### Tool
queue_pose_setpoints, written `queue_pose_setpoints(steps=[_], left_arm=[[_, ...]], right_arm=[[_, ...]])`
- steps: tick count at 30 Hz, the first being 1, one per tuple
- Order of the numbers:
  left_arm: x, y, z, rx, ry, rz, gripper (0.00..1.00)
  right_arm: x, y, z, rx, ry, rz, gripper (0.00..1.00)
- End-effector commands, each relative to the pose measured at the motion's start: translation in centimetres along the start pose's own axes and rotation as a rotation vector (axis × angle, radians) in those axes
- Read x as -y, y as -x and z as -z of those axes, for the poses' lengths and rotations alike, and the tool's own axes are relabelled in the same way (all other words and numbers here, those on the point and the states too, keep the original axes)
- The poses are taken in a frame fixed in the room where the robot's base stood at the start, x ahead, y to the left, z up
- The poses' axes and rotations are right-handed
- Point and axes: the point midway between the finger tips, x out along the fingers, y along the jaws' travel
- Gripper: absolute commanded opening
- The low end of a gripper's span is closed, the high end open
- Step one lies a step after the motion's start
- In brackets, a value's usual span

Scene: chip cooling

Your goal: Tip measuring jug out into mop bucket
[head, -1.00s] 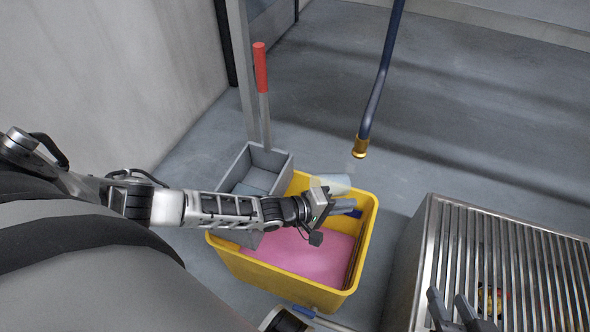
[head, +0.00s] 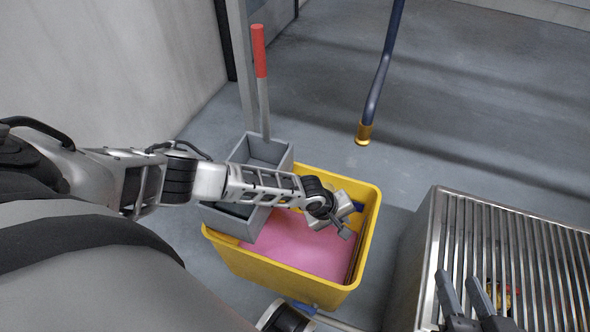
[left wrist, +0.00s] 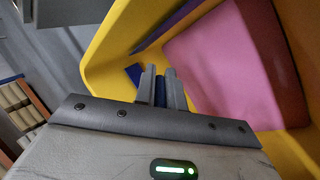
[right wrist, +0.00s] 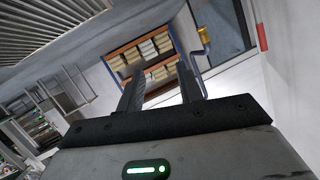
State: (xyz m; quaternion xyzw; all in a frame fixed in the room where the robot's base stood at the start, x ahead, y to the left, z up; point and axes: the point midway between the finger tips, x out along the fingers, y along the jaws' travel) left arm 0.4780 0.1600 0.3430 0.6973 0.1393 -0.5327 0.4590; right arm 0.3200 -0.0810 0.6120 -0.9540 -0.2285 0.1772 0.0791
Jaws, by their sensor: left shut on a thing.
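The yellow mop bucket (head: 368,235) stands on the floor with pink liquid (head: 310,250) in it; it also shows in the left wrist view (left wrist: 105,55). My left gripper (head: 348,212) is over the bucket's inside, near its back right. It is shut on the measuring jug's blue handle (left wrist: 160,92), which shows between the fingers (left wrist: 161,88) in the left wrist view. The jug's body is mostly hidden behind my gripper and wrist, so I cannot tell its exact tilt or whether anything flows out. My right gripper (head: 464,290) is open and empty over the metal grate.
A grey wringer (head: 275,150) with a red-gripped lever (head: 259,50) sits at the bucket's back left. A blue hose with a brass nozzle (head: 364,133) hangs behind the bucket. A slatted metal grate (head: 540,250) stands to the right. Floor behind the bucket is clear.

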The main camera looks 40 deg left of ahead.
Motion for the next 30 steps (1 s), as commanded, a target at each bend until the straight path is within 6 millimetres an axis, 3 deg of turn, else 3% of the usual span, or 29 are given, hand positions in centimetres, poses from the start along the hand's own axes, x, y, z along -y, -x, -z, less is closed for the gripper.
queue_pose_setpoints(steps=[7, 15, 30], left_arm=[[-0.3, -1.9, -0.2, 0.007, 0.004, 0.216, 0.0], [-0.3, -3.1, -0.2, 0.01, 0.003, 0.419, 0.0], [-0.4, -3.2, -0.2, 0.012, 0.003, 0.515, 0.0]], right_arm=[[0.0, -0.3, -0.6, -0.013, -0.035, 0.017, 0.36], [0.7, -0.8, 1.1, -0.107, -0.126, 0.071, 0.36], [1.2, -0.7, 1.8, -0.146, -0.189, 0.11, 0.36]])
